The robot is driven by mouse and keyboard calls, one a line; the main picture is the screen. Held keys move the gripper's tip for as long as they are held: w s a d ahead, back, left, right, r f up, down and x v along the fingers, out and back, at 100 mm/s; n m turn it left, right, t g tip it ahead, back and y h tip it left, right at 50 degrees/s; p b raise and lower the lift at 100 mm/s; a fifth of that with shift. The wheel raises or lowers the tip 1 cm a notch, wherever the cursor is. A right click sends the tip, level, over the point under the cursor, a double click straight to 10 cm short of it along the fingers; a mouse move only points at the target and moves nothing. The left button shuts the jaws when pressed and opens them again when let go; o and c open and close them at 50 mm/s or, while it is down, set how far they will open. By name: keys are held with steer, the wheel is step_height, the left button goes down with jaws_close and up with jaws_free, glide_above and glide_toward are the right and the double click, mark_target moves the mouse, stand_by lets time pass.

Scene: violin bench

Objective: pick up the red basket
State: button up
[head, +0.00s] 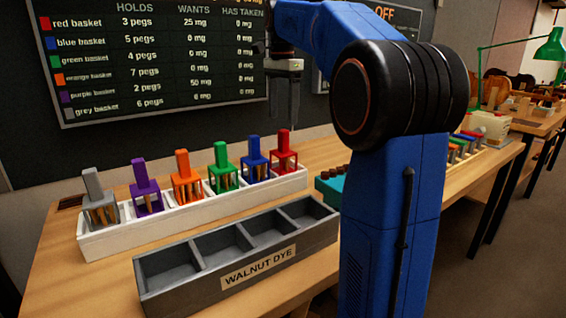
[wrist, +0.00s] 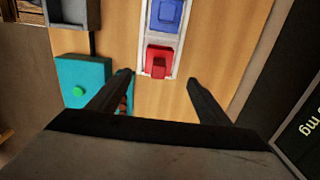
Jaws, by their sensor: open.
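The red basket (head: 284,154) stands upright in the right end slot of a white rack (head: 190,215), with its handle on top. In the wrist view the red basket (wrist: 158,60) shows from above, just beyond my fingertips and a little left of the middle between them. My gripper (head: 284,122) hangs pointing down above the red basket. In the wrist view my gripper (wrist: 160,78) is open and empty, with its two fingers apart. From the head view I cannot tell the exact gap between the fingertips and the handle.
The blue basket (head: 255,160) stands beside the red one, with green, orange, purple and grey baskets further left. A grey "WALNUT DYE" trough (head: 240,255) lies in front of the rack. A teal box (head: 330,188) is to the right. A chalkboard (head: 150,60) hangs behind.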

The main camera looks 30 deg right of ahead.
mark_target(283, 147)
step_height(283, 147, down, 12)
steer(key=shift+s+r, duration=0.15)
steer(key=shift+r, duration=0.05)
stand_by(0.4)
steer(key=c, duration=1.4)
steer(key=shift+r, duration=0.15)
